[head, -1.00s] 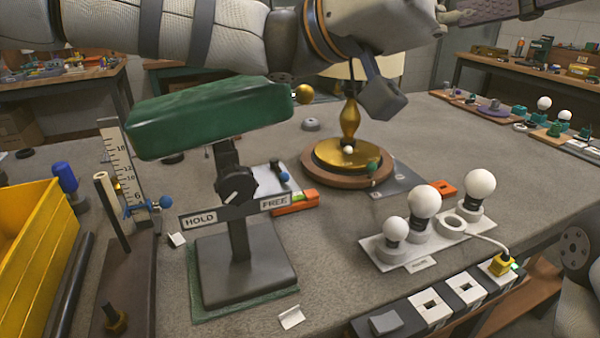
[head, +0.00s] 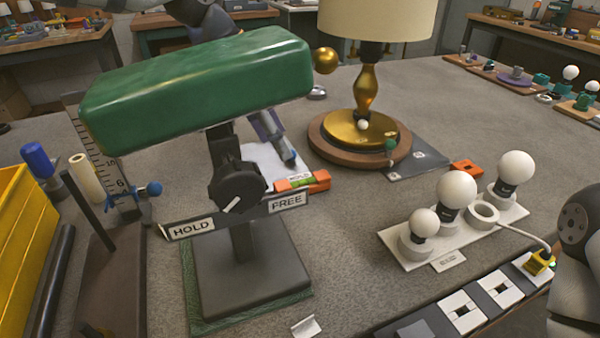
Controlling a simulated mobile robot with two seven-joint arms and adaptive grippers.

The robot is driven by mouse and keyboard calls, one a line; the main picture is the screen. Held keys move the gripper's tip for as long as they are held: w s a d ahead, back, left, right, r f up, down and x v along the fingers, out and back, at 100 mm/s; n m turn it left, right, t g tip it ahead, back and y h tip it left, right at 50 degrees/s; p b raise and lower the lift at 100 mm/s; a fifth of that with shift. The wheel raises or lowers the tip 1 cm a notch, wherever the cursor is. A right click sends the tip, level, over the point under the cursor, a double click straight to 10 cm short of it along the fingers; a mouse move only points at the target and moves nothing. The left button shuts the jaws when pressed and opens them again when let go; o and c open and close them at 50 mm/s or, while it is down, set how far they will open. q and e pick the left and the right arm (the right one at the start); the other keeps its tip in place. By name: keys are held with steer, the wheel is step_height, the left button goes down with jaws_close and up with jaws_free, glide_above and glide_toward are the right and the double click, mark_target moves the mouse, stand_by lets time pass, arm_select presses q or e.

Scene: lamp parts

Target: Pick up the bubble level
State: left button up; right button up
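The bubble level (head: 320,181) is a small orange bar with a green vial. It lies on the table behind the FREE end of the lamp stand's sign, in front of the brass lamp. Part of my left gripper (head: 285,152) seems to show below the green shade, as a purple-grey finger angled down just behind and left of the level. The rest of it is hidden by the shade, so its opening cannot be judged, and contact with the level cannot be made out. Part of my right arm shows at the right edge; its gripper is out of view.
A white board with several bulbs (head: 456,198) is to the right. A yellow bin (head: 20,240) is at the left.

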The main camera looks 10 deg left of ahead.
mark_target(302, 179)
arm_select(q)
steer(key=x, duration=0.7)
steer(key=b+x, duration=0.1)
steer(key=x, duration=0.3)
steer(key=shift+w+f, duration=0.15)
steer(key=shift+w, duration=0.2)
jaws_close()
